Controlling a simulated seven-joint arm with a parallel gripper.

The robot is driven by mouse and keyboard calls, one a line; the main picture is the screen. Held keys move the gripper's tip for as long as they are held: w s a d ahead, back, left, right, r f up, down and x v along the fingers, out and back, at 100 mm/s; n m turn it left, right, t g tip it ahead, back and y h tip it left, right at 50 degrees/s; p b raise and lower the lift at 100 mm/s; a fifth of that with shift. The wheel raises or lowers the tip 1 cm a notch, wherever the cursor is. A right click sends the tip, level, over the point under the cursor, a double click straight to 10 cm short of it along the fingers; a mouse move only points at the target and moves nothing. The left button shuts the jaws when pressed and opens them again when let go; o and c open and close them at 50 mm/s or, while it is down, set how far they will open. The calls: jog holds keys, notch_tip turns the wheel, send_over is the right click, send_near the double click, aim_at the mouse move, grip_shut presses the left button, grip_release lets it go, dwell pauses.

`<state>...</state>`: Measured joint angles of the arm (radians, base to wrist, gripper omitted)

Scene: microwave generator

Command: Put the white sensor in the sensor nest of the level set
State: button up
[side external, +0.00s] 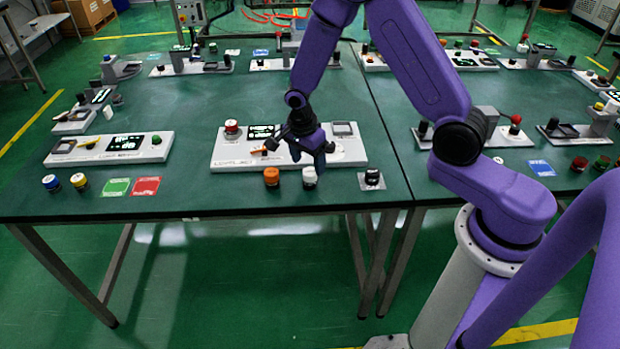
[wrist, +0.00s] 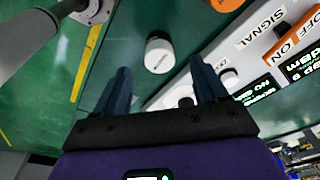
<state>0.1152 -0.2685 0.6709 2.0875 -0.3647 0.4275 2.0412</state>
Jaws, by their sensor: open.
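The white sensor (side external: 309,177), a short white cylinder, stands on the green table in front of the level set (side external: 228,163). In the wrist view the white sensor (wrist: 159,55) lies just beyond and between my fingertips, apart from both. My gripper (side external: 318,165) is over the front of the level set, close above the sensor; its two fingers are spread and empty in the wrist view (wrist: 161,68). The level set is a white panel with a red button, a display and a square frame (side external: 343,129) at its right. I cannot tell whether that frame is the sensor nest; my gripper hides part of the panel.
An orange cylinder (side external: 271,177) stands left of the sensor. A black knob on a small grey plate (side external: 372,182) is to its right, by the table's front edge. Another white panel (side external: 110,150) and green and red cards lie left. The table between the two panels is clear.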

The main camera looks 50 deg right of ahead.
aim_at(310, 171)
jog(key=shift+d+f, duration=0.2)
jog(key=shift+f, duration=1)
jog(key=shift+d+f, duration=0.2)
jog(key=shift+f, duration=1)
jog(key=c, duration=1.3)
